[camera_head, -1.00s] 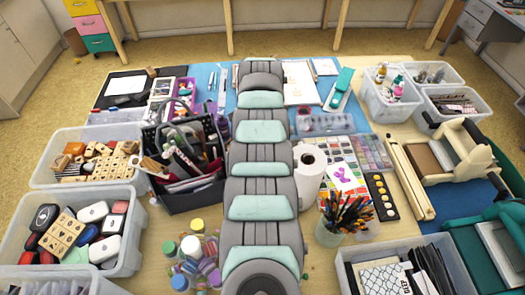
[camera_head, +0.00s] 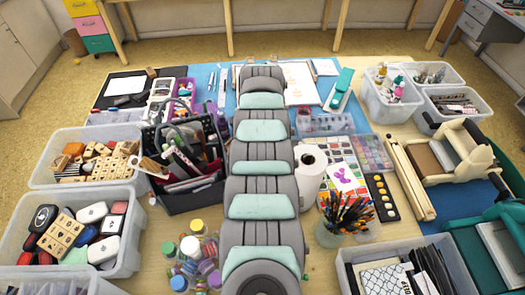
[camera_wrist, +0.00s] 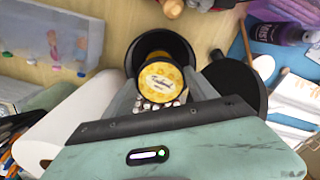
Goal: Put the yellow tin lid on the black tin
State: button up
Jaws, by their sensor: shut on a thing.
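The yellow tin lid (camera_wrist: 159,82) is round and patterned, with dark lettering on its face. It shows in the wrist view between the fingers of my gripper (camera_wrist: 165,92), which is shut on it. The black tin (camera_wrist: 160,42) is round and dark, and shows just beyond the lid. The lid overlaps the tin's near part in this view; I cannot tell whether they touch. In the head view my arm hides the gripper, the lid and the tin.
A flat black round thing (camera_wrist: 242,92) lies right of the gripper in the wrist view. A clear bead box (camera_wrist: 50,42) is at its left, and a purple bottle (camera_wrist: 280,34) at upper right. In the head view a white paper roll (camera_head: 309,164) stands close beside my arm.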

jog(key=shift+f, duration=0.25)
jog(key=shift+d+f+m+b, duration=0.15)
jog(key=shift+f+m+b, duration=0.2)
jog(key=shift+f, duration=0.35)
jog(key=shift+f+b, duration=2.05)
jog(key=shift+f, duration=0.15)
jog(key=shift+s+a+r+p, duration=0.1)
jog(key=shift+s+a+p, duration=0.1)
jog(key=shift+p, duration=0.45)
jog(key=shift+f+b, duration=1.2)
jog(key=o, duration=1.4)
jog(key=shift+w, duration=0.1)
jog(key=shift+r, duration=0.1)
